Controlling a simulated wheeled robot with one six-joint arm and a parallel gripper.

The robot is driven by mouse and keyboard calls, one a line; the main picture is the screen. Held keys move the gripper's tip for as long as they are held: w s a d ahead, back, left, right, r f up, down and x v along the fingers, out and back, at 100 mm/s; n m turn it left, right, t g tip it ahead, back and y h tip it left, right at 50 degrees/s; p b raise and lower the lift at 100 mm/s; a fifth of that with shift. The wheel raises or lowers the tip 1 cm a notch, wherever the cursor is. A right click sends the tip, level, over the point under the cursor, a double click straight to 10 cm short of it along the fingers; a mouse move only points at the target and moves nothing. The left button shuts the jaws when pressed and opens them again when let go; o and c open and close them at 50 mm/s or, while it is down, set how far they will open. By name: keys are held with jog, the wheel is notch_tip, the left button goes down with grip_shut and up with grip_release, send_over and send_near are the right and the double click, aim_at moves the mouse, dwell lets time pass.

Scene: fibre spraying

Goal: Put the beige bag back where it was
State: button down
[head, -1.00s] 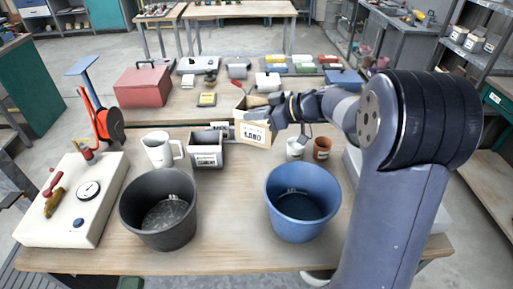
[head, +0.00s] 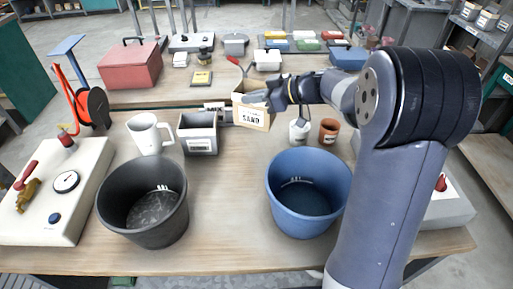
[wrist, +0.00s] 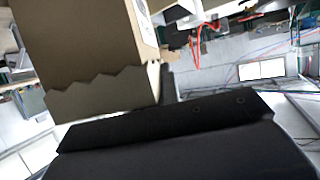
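The beige bag (head: 250,119), an open-topped paper bag with a SAND label, is in my gripper (head: 262,97) in the head view. It hangs above the back part of the near workbench (head: 230,215), between the grey labelled box and the white cup. In the wrist view the bag (wrist: 85,45) fills the upper left, with its jagged edge showing. My gripper is shut on its upper side; the fingertips are mostly hidden. Whether the bag's bottom touches the bench cannot be told.
A black bucket (head: 115,195) and a blue bucket (head: 285,200) stand at the front. The grey box (head: 199,146), white jug (head: 147,136), white cup (head: 299,131) and brown pot (head: 329,130) stand behind. A white gauge unit (head: 75,215) is at left. Bench between the buckets is clear.

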aim_at(250, 127)
notch_tip(250, 127, down, 10)
jog(key=shift+f+b, duration=0.15)
jog(key=shift+b, duration=0.25)
jog(key=shift+f, duration=0.2)
jog(key=c, duration=1.6)
grip_release()
jog(key=shift+c, duration=0.2)
jog(key=shift+r, duration=0.25)
jog(key=v, duration=1.2)
